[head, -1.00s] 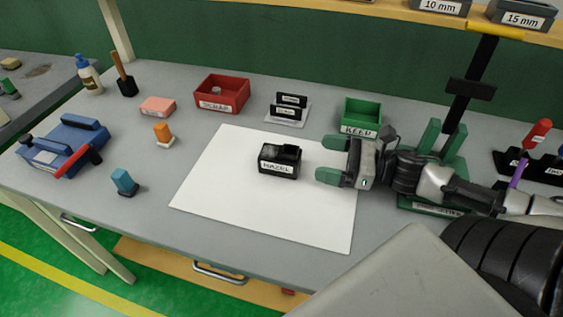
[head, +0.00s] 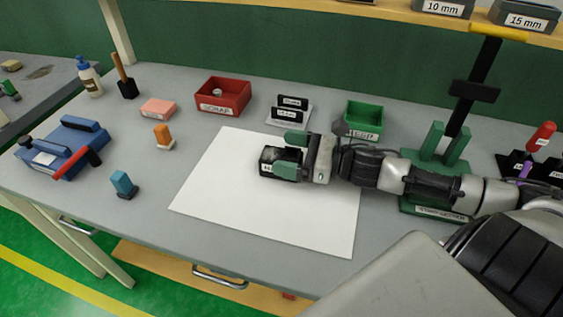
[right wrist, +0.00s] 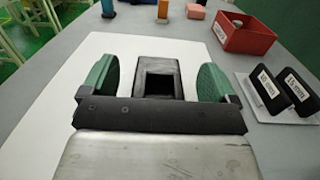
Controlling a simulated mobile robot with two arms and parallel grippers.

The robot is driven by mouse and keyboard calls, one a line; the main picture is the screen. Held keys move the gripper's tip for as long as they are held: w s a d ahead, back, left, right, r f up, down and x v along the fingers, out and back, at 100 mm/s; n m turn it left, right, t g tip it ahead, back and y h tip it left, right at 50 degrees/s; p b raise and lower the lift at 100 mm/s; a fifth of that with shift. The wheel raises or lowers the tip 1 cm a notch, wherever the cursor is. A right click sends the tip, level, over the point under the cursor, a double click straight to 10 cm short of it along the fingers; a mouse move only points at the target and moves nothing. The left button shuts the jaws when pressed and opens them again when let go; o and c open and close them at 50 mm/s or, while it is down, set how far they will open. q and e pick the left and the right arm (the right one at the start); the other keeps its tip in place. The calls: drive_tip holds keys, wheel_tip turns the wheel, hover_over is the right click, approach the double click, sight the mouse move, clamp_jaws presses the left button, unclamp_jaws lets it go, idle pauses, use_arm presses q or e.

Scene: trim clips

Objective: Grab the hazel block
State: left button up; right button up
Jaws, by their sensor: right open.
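The hazel block (head: 267,161) is a small black block with a white label, on the white sheet (head: 300,215). My right gripper (head: 288,154) is open, with its green fingers reaching around the block from the right and covering part of it and its label. In the right wrist view the block (right wrist: 158,68) lies between the two green fingers (right wrist: 156,80), with a visible gap on each side. A dark square recess shows in its top. My left gripper is not in view.
A red scrap bin (head: 222,97), a black labelled pair of blocks on a stand (head: 290,110) and a green keep bin (head: 363,118) stand behind the sheet. A green stand (head: 437,200) is under my right arm. The sheet's front is clear.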

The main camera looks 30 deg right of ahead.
drive_tip(key=shift+w+a, duration=0.15)
drive_tip(key=c, duration=1.1)
drive_tip(key=shift+r, duration=0.1)
